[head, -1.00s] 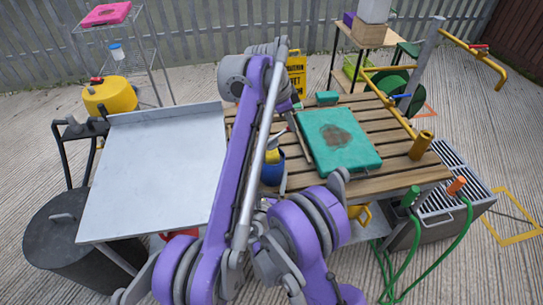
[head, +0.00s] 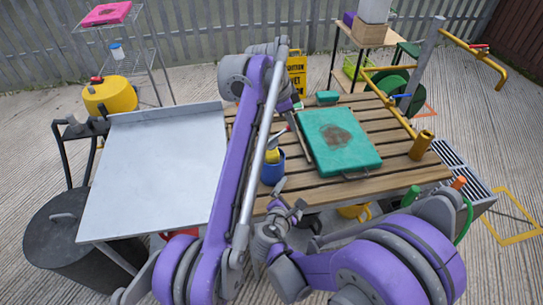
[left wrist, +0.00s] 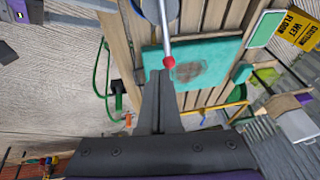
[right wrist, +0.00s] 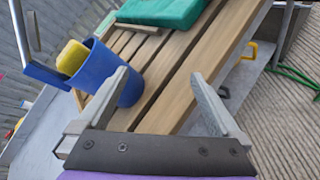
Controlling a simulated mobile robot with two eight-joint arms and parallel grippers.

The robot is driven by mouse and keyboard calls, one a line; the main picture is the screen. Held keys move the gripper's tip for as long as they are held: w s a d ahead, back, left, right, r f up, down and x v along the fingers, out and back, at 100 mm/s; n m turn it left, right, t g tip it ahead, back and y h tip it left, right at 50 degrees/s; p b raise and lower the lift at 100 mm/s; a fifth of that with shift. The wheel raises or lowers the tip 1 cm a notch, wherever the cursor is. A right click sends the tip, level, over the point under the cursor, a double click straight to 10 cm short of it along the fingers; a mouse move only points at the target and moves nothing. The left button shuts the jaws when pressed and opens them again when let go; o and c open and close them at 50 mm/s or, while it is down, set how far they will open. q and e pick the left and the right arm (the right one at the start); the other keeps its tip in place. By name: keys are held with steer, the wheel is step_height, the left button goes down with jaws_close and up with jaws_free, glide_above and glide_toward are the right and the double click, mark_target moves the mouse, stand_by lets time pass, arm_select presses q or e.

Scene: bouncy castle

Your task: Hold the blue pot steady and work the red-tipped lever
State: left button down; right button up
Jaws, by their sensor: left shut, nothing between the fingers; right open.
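The blue pot (head: 272,172) stands on the slatted wooden table, partly hidden behind my left arm in the head view. In the right wrist view the pot (right wrist: 122,88) is upper left, with a yellow thing (right wrist: 72,57) at its mouth. The lever's grey rod and red tip (left wrist: 169,62) reach from above the pot in the left wrist view. My left gripper (left wrist: 158,74) is shut and empty, its fingertips close beside the red tip; contact cannot be told. My right gripper (right wrist: 160,75) is open and empty, on the pot's near side, with its left finger near the pot.
A green board (head: 340,142) with a brown stain lies right of the pot on the wooden table (head: 320,193). A grey metal worktop (head: 155,165) adjoins at left. Slats nearer the front are bare.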

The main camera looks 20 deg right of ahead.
steer(key=s+r+m+g+y, duration=0.1)
steer(key=s+m+g+y, duration=0.3)
steer(key=s+m, duration=0.7)
steer(key=shift+d+r+m, duration=0.15)
steer(key=shift+d+m, duration=0.2)
steer(key=shift+m, duration=0.05)
